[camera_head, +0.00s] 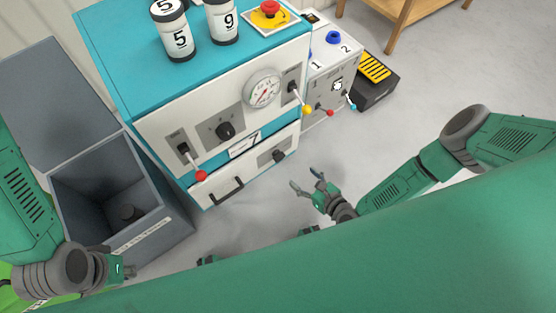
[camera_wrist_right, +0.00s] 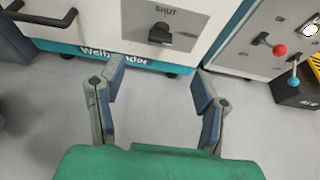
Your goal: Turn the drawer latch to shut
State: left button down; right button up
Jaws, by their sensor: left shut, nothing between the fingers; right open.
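The drawer latch (camera_head: 279,155) is a dark knob on a grey plate at the right end of the white drawer front (camera_head: 255,167). In the right wrist view the latch (camera_wrist_right: 160,34) sits below the word SHUT, top centre. The drawer has a black handle (camera_head: 226,190) and looks closed. My right gripper (camera_head: 306,181) is open and empty, in front of and below the latch, apart from it. In the right wrist view its fingers (camera_wrist_right: 157,95) are spread with floor between them. My left gripper (camera_head: 131,271) is shut and empty at lower left, beside the grey bin.
A grey open bin (camera_head: 175,235) with a raised lid stands left of the cabinet. The teal cabinet (camera_head: 115,55) carries a gauge (camera_head: 263,90), levers and numbered canisters. A grey box (camera_head: 345,65) and black-yellow unit (camera_head: 375,90) stand right. Floor before the drawer is clear.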

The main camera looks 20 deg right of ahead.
aim_at(280, 157)
jog(key=b+x, duration=0.3)
jog(key=x, duration=0.8)
jog(key=shift+w+f+b, duration=0.15)
jog(key=shift+b, duration=0.2)
jog(key=shift+w+a+f, duration=0.15)
jog(key=shift+w+f, duration=0.05)
jog(key=shift+w, duration=0.4)
jog(key=shift+c, duration=1.1)
jog(key=c, duration=0.7)
jog(key=shift+c, duration=1.1)
